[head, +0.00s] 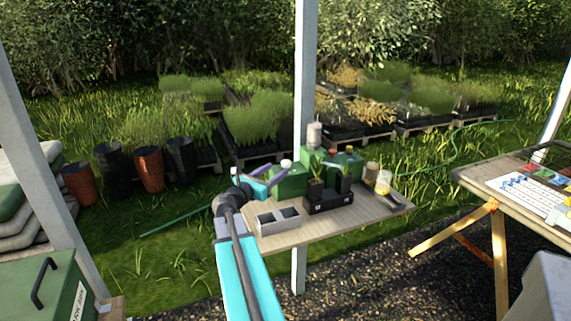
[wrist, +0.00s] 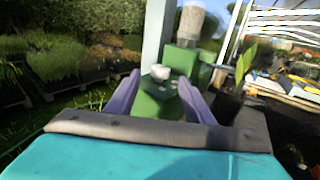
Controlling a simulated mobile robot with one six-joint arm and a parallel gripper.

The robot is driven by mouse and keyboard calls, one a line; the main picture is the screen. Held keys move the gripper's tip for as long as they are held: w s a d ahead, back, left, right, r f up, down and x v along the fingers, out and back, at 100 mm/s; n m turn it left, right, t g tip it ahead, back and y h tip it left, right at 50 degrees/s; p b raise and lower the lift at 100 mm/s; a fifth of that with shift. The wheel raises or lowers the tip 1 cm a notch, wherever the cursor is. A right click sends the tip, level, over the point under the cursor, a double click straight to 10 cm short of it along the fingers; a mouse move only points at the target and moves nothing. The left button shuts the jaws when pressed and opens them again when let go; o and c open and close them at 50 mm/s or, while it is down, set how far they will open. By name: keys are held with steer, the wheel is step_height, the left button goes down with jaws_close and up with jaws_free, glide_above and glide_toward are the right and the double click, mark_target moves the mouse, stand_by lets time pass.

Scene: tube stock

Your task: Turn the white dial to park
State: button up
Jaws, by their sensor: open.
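A small white round part, which looks like the white dial (head: 286,163), sits on top of a green box (head: 292,182) at the left back of the wooden table. In the wrist view the white dial (wrist: 160,72) shows between and beyond my purple fingers, on the green box (wrist: 152,104). My gripper (head: 266,180) is open and empty, just left of the green box. In the wrist view my gripper (wrist: 160,80) is spread, with a finger on each side of the dial in the picture. Any park mark is too small to read.
The table (head: 360,217) also holds a grey two-cell tray (head: 279,222), a black pot tray (head: 330,201) with seedlings, and a taller green box with a pale cylinder (head: 314,134). A white post (head: 303,80) stands behind. The table's front right is bare.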

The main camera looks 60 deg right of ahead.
mark_target(283, 165)
steer(key=shift+s+d+p, duration=0.2)
steer(key=shift+d+p, duration=0.15)
steer(key=shift+d, duration=3.6)
steer(key=c, duration=1)
steer(key=shift+c, duration=0.2)
